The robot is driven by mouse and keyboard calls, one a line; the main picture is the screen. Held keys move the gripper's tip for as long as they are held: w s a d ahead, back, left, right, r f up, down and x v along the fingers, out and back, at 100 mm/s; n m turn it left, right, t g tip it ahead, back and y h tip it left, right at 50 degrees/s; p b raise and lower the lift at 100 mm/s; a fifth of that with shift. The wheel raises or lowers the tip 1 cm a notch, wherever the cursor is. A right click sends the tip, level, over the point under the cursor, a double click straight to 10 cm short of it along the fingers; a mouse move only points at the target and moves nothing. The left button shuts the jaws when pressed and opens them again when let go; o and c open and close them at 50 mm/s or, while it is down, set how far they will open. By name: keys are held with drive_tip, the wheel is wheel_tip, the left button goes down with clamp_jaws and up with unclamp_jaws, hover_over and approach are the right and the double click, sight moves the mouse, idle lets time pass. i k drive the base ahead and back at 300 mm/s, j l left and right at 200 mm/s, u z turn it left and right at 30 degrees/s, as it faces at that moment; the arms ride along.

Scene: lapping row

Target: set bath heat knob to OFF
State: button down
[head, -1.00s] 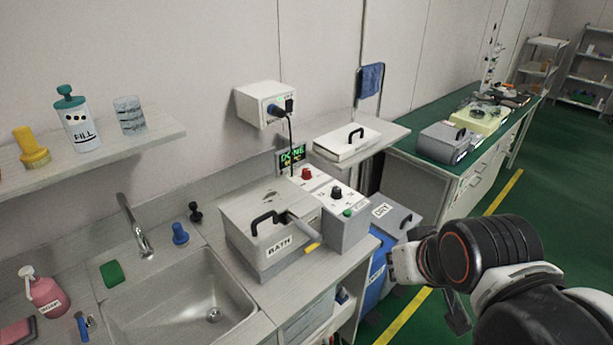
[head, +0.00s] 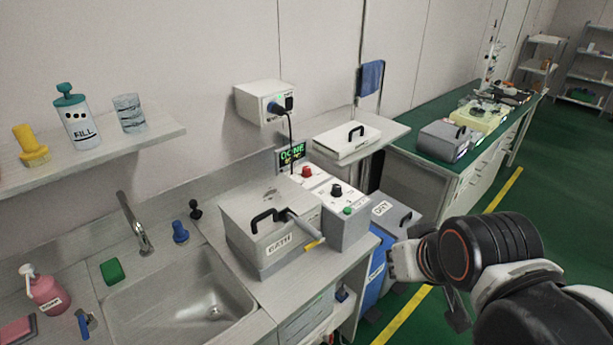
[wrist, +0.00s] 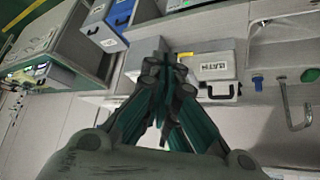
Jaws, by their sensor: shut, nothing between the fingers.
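The bath (head: 268,240) is a grey lidded box labelled BATH, with a black handle, on the counter right of the sink. A control box (head: 345,232) stands against its right side. On its sloped top are a black knob (head: 336,190) with marks around it and a green button (head: 347,210). A red knob (head: 306,172) sits behind. Which one is the heat knob and its setting are too small to read. My gripper (wrist: 172,62) is shut and empty in the wrist view, pointing toward the bath (wrist: 205,68). In the head view my arm is right of the control box, apart from it.
A lit display (head: 291,156) and a wall socket box (head: 263,103) with a hanging cord are behind the bath. A shelf with a white lidded case (head: 346,141) juts out at right.

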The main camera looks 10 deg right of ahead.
sight(305, 172)
drive_tip(key=i+l, duration=0.1)
drive_tip(key=i, duration=0.45)
drive_tip(key=i+l, duration=0.1)
drive_tip(key=i, duration=0.45)
drive_tip(key=u, duration=0.05)
